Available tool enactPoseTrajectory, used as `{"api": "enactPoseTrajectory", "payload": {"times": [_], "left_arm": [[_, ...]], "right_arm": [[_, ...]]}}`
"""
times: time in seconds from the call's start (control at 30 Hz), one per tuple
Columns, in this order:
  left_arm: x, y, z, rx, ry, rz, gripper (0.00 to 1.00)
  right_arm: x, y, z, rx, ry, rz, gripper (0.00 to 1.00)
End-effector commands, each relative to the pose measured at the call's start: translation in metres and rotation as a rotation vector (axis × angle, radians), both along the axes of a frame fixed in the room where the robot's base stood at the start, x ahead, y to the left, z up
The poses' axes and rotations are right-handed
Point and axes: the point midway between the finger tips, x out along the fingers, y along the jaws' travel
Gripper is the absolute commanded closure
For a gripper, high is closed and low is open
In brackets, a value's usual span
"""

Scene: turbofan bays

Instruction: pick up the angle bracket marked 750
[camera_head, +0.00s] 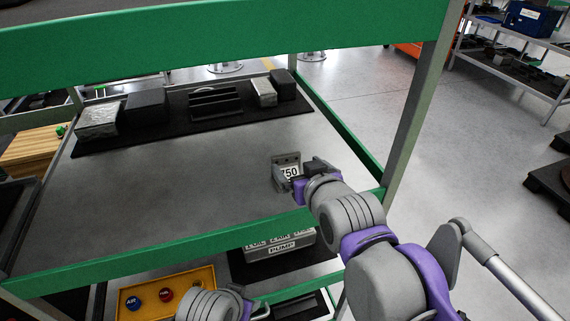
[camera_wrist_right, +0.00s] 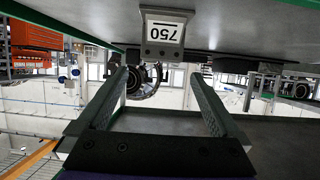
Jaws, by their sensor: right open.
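The angle bracket marked 750 (camera_head: 287,160) stands on the grey upper shelf near its right front part, grey with a white label. It also shows in the right wrist view (camera_wrist_right: 163,32), where its label reads upside down. My right gripper (camera_head: 285,183) is open and close in front of the bracket, partly covering its lower part in the head view. In the right wrist view the two fingers (camera_wrist_right: 159,78) are apart, with the bracket just beyond their tips and not gripped. My left arm's end (camera_head: 250,308) shows at the bottom edge; its jaws are not clear.
A green shelf edge (camera_head: 150,262) and a post (camera_head: 412,105) frame the shelf. A black mat (camera_head: 165,137) with blocks lies at the back. The shelf's middle is clear.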

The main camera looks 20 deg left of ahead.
Motion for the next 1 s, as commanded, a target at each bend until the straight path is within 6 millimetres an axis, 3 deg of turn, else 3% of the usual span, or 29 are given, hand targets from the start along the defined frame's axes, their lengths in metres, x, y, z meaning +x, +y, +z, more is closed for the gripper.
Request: {"api": "enactPoseTrajectory", "payload": {"times": [0.13, 0.7, 1.0], "left_arm": [[-0.001, 0.0, -0.001, 0.0, 0.001, 0.0, 0.5], [0.001, 0.0, 0.003, 0.0, -0.002, 0.0, 0.5], [0.001, 0.0, 0.003, 0.0, -0.002, 0.0, 0.5]], "right_arm": [[0.019, 0.011, -0.01, -0.001, 0.001, -0.001, 0.0], [0.065, 0.043, -0.039, -0.001, 0.002, -0.002, 0.0], [0.069, 0.045, -0.042, -0.001, 0.003, -0.002, 0.0]]}}
